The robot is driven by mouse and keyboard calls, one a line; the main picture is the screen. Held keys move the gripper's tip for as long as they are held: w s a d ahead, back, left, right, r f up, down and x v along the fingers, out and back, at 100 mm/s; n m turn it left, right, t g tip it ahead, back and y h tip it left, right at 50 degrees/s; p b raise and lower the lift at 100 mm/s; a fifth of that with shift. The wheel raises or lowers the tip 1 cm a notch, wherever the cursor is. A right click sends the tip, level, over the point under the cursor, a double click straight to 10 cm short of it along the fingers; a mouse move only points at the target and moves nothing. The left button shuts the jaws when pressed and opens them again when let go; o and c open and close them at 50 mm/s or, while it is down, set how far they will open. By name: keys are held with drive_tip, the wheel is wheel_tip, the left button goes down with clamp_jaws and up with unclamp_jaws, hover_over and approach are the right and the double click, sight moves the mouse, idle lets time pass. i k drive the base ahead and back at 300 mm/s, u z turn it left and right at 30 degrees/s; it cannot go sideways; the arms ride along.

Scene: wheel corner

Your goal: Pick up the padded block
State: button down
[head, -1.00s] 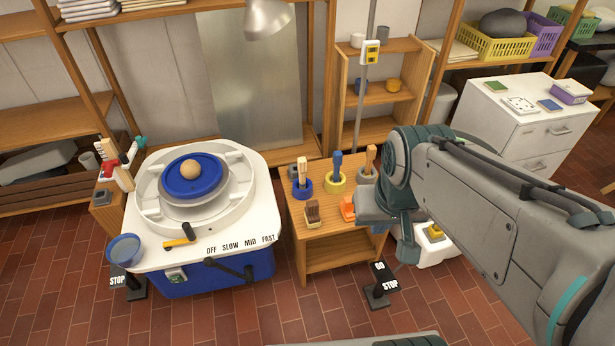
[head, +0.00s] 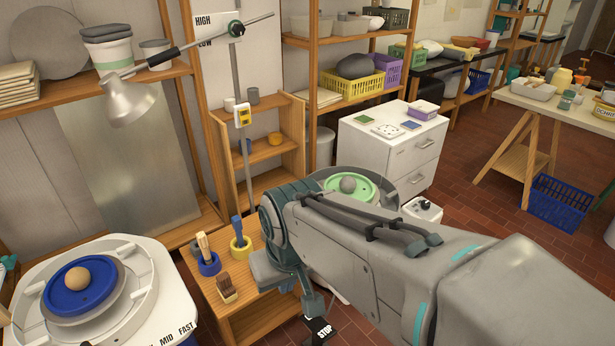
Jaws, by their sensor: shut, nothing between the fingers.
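My gripper (head: 311,300) hangs below the teal wrist joint, by the right side of the small wooden table (head: 235,318). It is shut and empty, and the arm hides part of it. I cannot tell for sure which thing is the padded block. A small block with a brown top (head: 226,288) sits on the table's front, left of my gripper and apart from it. Several small flat items lie on the white cabinet: a green-topped one (head: 365,121), a white patterned one (head: 387,131) and a bluish one (head: 411,125).
The potter's wheel (head: 125,305) with a clay ball stands at left. A wooden-handled tool (head: 203,245) and a blue-handled one (head: 237,232) stand upright in holders on the small table. A second wheel with a green disc (head: 365,190) is behind my arm. Open floor lies at right.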

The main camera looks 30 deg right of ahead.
sight(226, 290)
drive_tip(key=z, duration=0.05)
drive_tip(key=k, duration=0.5)
drive_tip(key=u, duration=1.3)
drive_tip(key=i, duration=1.6)
drive_tip(key=z, duration=2.1)
